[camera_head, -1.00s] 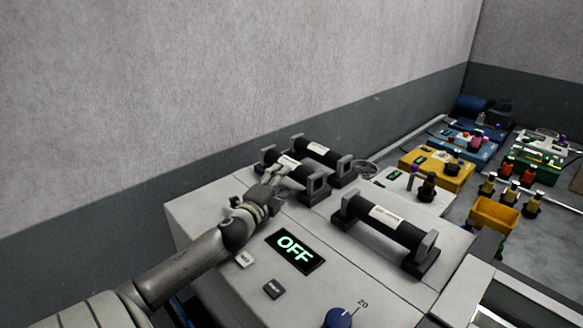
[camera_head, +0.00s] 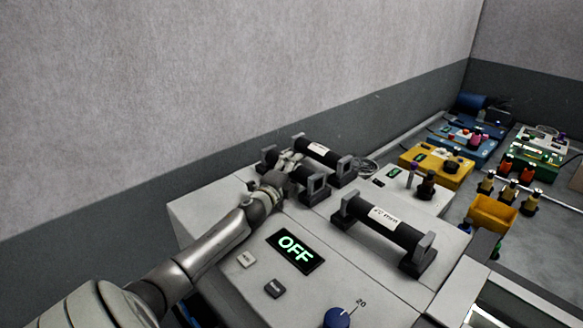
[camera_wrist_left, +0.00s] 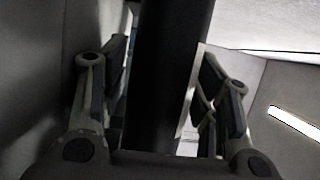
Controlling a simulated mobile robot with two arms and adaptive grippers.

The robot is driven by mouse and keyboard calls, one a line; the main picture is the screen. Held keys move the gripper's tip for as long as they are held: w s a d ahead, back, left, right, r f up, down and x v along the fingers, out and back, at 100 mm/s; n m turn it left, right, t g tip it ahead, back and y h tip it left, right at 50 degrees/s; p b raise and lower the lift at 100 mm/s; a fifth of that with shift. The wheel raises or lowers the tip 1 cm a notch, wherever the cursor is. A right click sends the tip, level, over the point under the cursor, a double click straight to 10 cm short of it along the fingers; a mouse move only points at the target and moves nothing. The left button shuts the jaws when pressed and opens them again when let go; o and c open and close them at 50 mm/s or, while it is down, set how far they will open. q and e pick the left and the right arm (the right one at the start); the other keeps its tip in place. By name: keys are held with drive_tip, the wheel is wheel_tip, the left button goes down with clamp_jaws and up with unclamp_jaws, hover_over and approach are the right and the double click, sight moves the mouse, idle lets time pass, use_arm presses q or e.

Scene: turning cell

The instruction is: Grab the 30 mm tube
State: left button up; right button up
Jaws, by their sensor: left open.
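Three black tubes with white labels lie in grey end holders on top of the white machine. The near tube (camera_head: 407,237) has a label ending in "mm"; its number is not clear. The far tube (camera_head: 331,159) lies at the back. The middle tube (camera_head: 306,181) is partly covered by my left gripper (camera_head: 289,161), and its label is hidden in the head view. In the left wrist view, a black tube (camera_wrist_left: 168,75) stretches between the spread fingers of the open left gripper. I cannot tell which size the middle tube is. My right gripper is not in view.
The machine top carries an "OFF" display (camera_head: 295,251), two buttons and a blue knob (camera_head: 338,317). Yellow (camera_head: 437,169), blue and green devices and a yellow bin (camera_head: 492,213) stand at right.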

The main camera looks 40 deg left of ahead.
use_arm(q)
drive_tip(key=shift+s, duration=0.1)
drive_tip(key=c, duration=1)
drive_tip(key=shift+r, duration=0.1)
drive_tip(key=shift+c, duration=0.3)
